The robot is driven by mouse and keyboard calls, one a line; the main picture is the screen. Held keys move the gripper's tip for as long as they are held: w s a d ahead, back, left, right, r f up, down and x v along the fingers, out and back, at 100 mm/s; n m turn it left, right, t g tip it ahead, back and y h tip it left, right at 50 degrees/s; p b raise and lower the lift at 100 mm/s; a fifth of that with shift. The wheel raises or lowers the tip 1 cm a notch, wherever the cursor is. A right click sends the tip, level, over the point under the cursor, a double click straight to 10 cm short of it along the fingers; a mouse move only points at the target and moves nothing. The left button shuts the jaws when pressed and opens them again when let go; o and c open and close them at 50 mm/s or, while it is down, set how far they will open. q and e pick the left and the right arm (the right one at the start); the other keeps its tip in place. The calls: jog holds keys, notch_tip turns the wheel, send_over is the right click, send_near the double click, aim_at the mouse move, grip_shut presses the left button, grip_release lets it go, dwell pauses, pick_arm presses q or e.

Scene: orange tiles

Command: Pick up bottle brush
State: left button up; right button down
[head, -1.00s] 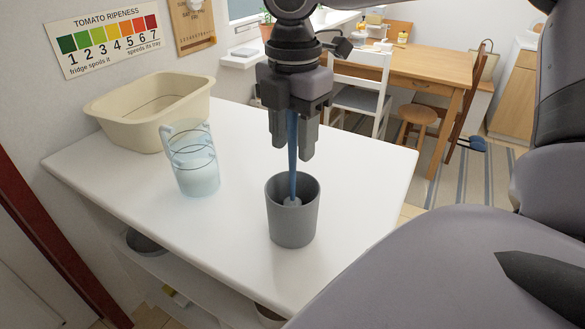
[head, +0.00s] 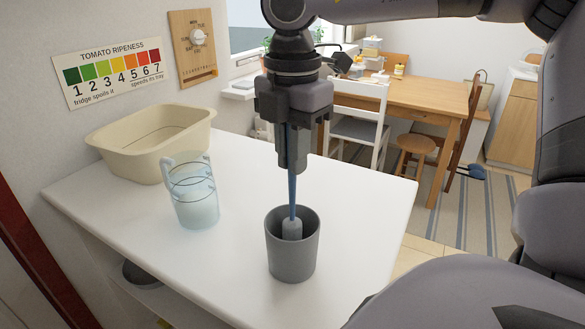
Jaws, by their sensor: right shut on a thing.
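The bottle brush (head: 292,192) has a thin blue handle and a grey head. It stands about upright, with its head inside the grey cup (head: 306,250) on the white counter. My right gripper (head: 292,160) is above the cup, pointing down, and is shut on the upper part of the blue handle. The lower part of the brush head is hidden by the cup's front wall. My left gripper is not in view.
A clear jug of liquid (head: 195,200) stands left of the cup, with a cream basin (head: 130,155) behind it. The white counter (head: 240,190) is bare between them. A wooden table (head: 420,92) and white chair (head: 358,128) stand beyond.

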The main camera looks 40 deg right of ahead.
notch_tip(320, 180, up, 17)
jog(key=p, duration=0.1)
dwell(0.4)
